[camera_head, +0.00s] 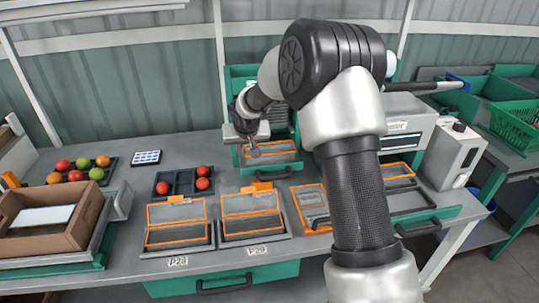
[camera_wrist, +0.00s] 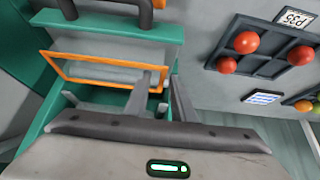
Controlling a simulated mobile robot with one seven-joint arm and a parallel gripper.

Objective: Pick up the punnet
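A clear punnet with an orange rim sits in a green open-fronted unit at the back of the bench; its rim shows in the head view (camera_head: 270,154) and in the wrist view (camera_wrist: 95,82). My gripper (camera_head: 254,150) reaches down at this punnet's left side in the head view. In the wrist view, the two grey fingers of my gripper (camera_wrist: 164,85) stand apart at the punnet's right end, one overlapping the orange rim. I cannot tell whether they touch it. Other orange-rimmed punnets stand along the bench front, left (camera_head: 178,213) and middle (camera_head: 250,204).
A dark tray (camera_head: 172,195) with red tomatoes lies left of my gripper; another tray with several tomatoes is farther left. A cardboard box (camera_head: 78,232) stands at the left edge. A grey machine (camera_head: 452,155) and green crates (camera_head: 515,125) are on the right.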

